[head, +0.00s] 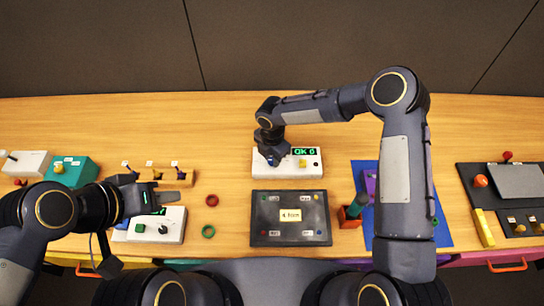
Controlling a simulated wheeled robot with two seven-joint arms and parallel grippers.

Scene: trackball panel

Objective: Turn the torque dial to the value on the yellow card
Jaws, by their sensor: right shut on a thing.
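A yellow card (290,215) lies in the middle of a dark tray; its print reads roughly "4" and a unit, too small to read surely. A white box (143,235) at the left has a black dial (163,228) and a small green display, partly covered by my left gripper (178,191). That gripper hovers over the back of this box, pointing right, fingers apart and empty. My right gripper (272,160) points down at the left end of another white box (290,172), shut on a control there that it mostly hides. This box's green display (305,152) seems to read "OK 6".
The dark tray (258,236) stands front centre. Green (208,232) and red (212,200) rings lie left of it. A blue mat (438,237) lies under my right arm. A teal box (75,171) stands at the left, dark panels at the right. Table behind the boxes is clear.

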